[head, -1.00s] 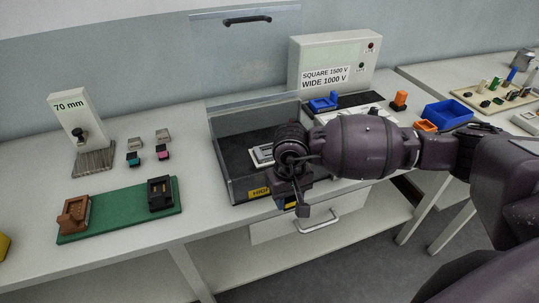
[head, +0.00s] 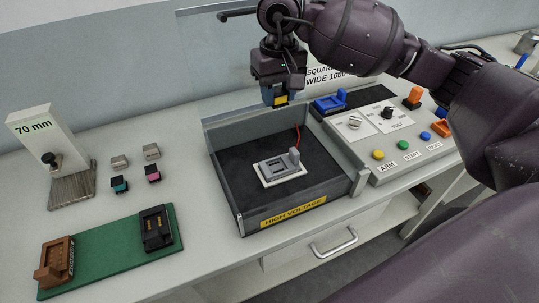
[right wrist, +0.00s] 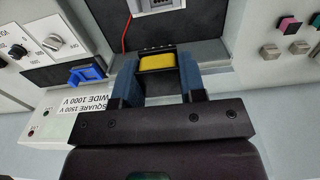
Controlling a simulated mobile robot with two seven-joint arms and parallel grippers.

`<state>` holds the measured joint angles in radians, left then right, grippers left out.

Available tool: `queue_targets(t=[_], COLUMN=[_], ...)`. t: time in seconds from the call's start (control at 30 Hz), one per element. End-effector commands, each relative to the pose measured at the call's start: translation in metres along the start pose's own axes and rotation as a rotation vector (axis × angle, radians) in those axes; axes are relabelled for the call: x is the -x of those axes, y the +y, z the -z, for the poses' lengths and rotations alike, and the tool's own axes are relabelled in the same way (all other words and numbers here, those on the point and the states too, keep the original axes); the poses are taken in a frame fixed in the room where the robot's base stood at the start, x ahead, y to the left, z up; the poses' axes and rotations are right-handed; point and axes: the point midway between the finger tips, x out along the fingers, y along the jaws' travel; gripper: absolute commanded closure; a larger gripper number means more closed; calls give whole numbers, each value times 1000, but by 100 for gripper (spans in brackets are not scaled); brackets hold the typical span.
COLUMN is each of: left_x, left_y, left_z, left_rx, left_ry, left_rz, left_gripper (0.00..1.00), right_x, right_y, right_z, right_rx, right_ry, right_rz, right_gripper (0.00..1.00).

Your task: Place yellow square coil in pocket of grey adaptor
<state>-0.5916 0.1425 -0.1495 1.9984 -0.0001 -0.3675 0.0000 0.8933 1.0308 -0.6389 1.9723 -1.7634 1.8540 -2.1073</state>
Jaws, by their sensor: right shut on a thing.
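My right gripper (head: 279,101) is raised above the back part of the high-voltage box. It is shut on the yellow square coil (right wrist: 156,62), which sits between its blue fingers in the right wrist view. A dark edge with a row of small pins shows beyond the coil. The grey adaptor (head: 271,178) lies on the black floor of the box, with its pocket facing up and a grey post at its right. It also shows at the top of the right wrist view (right wrist: 148,6). The coil is well apart from the adaptor. My left gripper is not in view.
The box (head: 250,219) has low walls and a clear raised lid (head: 190,60) behind. A control panel (head: 400,156) with knobs and buttons stands right. A green board (head: 103,249) with brown and black fixtures lies left, near small coloured blocks and a 70 mm gauge (head: 40,136).

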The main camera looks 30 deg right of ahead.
Motion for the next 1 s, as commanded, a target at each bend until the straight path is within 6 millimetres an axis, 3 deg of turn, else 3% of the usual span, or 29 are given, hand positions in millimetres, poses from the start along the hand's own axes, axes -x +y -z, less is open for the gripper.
queue_targets(t=[0.27,0.63,0.8,1.0], left_x=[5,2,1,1], left_y=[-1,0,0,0], left_z=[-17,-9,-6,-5], left_rx=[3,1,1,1], left_ry=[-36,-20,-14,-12], left_rz=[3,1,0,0], left_gripper=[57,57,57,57], right_x=[-52,-130,-151,-161], right_y=[0,0,0,0], right_z=[-1,-1,-1,0], right_rx=[-1,-2,-1,-1], right_ry=[-7,-6,-3,-2], right_rz=[1,1,1,0], right_gripper=[86,86,86,86])
